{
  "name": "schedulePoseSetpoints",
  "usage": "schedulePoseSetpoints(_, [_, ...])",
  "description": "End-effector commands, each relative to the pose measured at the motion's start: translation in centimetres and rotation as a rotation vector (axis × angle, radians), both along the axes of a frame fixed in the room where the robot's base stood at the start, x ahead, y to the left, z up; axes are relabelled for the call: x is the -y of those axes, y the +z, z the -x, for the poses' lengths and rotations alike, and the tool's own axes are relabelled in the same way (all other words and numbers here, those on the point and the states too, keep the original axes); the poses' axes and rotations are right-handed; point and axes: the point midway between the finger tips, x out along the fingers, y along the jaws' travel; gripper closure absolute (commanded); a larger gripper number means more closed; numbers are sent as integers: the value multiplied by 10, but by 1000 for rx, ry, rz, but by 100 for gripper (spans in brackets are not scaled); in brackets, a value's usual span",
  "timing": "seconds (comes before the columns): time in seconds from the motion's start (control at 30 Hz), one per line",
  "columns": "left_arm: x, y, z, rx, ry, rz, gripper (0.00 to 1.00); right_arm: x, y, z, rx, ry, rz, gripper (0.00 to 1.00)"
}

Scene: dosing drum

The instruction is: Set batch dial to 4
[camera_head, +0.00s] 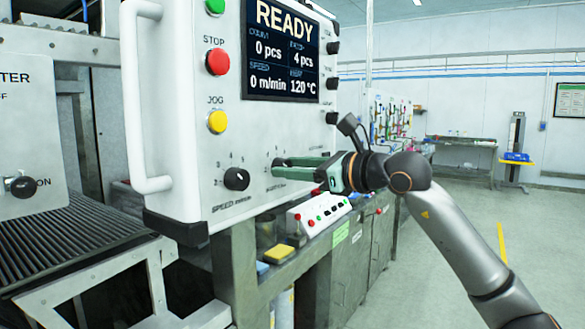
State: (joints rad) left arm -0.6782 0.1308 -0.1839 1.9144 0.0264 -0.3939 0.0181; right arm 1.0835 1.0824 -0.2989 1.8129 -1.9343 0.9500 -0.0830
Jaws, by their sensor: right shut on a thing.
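The white control panel (262,140) fills the centre left. Its screen (284,60) reads READY, 0 pcs at left, 4 pcs in the field at right, 0 m/min and 120 °C. My right gripper (278,168) reaches in from the right, its green fingers shut at the panel face, where the batch dial sits; the fingers hide the dial and its pointer. A partly hidden label shows just below the fingers. The black speed dial (236,179) is left of the fingertips, apart from them. My left gripper is not in view.
Green, red STOP (217,62) and yellow JOG (217,121) buttons are on the panel's left part. A white handle (140,100) stands out at its left edge. A small button box (318,213) is on the bench below my gripper. The floor at right is clear.

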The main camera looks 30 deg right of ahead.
Motion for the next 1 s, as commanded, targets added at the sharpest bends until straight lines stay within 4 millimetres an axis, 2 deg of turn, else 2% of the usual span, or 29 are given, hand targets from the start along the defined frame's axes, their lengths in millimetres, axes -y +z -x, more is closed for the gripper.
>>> schedulePoseSetpoints(0.3, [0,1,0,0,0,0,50,1,1,0,-28,-1,-73,100])
schedulePoseSetpoints(0.7, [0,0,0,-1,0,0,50,1,1,0,-29,-1,-78,100])
schedulePoseSetpoints(0.73, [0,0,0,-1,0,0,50,1,1,0,-29,-1,-78,53])
schedulePoseSetpoints(1.0, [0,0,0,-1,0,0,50,1,1,0,-30,0,-77,25])
